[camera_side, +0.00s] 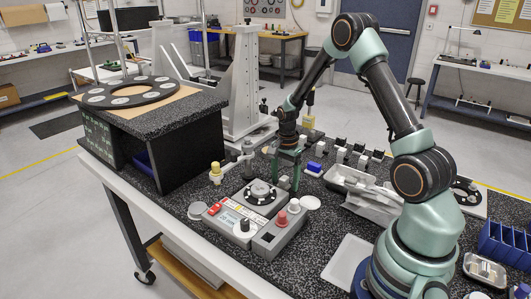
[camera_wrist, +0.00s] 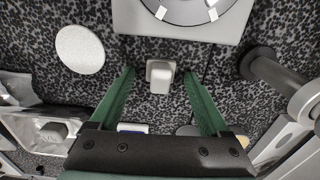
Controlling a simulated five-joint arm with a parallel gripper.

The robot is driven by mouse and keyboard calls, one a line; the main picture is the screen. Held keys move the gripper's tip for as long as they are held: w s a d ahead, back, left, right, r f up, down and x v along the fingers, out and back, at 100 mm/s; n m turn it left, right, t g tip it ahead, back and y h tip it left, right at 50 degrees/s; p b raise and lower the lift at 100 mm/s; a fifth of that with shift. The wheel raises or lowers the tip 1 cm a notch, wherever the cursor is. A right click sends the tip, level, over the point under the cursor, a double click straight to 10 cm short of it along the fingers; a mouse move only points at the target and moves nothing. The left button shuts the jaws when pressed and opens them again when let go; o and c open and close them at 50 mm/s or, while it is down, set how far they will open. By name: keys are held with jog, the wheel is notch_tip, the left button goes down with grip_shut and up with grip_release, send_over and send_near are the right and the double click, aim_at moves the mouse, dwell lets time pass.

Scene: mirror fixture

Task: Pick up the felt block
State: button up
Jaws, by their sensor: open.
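A small pale block (camera_wrist: 160,77) with a grey base stands on the speckled bench top in the wrist view, between my green fingers. It looks like the felt block, but its material is hard to tell. In the side view the pale block (camera_side: 284,182) is small and partly covered by the fingers. My gripper (camera_side: 286,178) points down over it, open, with one finger on either side. In the wrist view gaps show between both fingers and the block. Whether the fingertips are level with it I cannot tell.
A grey round-mount fixture (camera_side: 259,192) and a control box (camera_side: 280,233) stand close in front. A pale disc (camera_side: 310,202) lies to the right. A blue-and-white block (camera_side: 314,168) sits just right of my gripper. A grey post (camera_wrist: 272,78) stands close on the other side.

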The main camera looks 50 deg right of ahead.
aim_at(285, 177)
grip_shut()
jog(key=shift+r, duration=0.2)
notch_tip(285, 177, up, 20)
dwell(0.5)
jog(key=shift+f, duration=0.15)
